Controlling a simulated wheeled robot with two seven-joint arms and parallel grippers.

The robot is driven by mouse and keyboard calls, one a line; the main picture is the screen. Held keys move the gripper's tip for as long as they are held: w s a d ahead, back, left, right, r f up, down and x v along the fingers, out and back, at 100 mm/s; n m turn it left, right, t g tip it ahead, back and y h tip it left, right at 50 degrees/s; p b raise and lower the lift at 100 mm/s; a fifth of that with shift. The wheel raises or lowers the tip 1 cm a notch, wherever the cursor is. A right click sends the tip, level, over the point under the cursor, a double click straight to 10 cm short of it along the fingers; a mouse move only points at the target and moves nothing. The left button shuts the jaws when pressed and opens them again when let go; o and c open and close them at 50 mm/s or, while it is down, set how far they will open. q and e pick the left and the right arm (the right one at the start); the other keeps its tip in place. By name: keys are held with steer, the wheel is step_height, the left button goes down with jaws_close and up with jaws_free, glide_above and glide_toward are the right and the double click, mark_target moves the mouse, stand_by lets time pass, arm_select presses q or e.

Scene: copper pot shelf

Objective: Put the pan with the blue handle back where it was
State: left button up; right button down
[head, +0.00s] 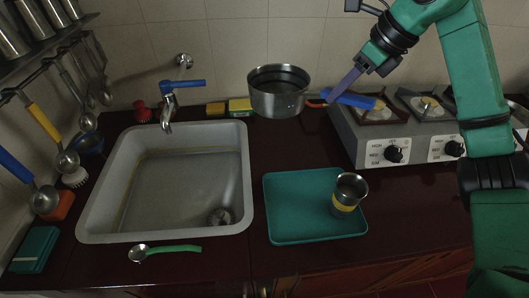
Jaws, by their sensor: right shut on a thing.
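The steel pan (278,101) is at the back, between the sink and the stove. Its blue handle (358,100) points right, over the left part of the stove, with an orange part by the pan's side. My right gripper (336,95) reaches down from the upper right, shut on the handle close to the pan. The pan looks upright and seems raised, but I cannot tell how far its base is from the counter. My left gripper is not in view.
The stove (375,145) with knobs is right. A teal tray (290,215) holds a steel cup with a yellow band (346,196). The sink (185,170) and blue-handled tap (170,105) are left. Utensils hang far left. A green-handled spoon (165,250) lies in front.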

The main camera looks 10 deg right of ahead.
steer(key=shift+d, duration=0.2)
step_height(320, 180, down, 20)
steer(key=d+p, duration=0.1)
steer(key=c, duration=0.6)
jaws_free()
steer(key=shift+f, duration=0.15)
arm_select(q)
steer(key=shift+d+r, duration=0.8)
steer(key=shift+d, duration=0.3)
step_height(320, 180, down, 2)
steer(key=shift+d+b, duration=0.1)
steer(key=shift+b, duration=0.7)
arm_select(e)
steer(key=v, duration=1.2)
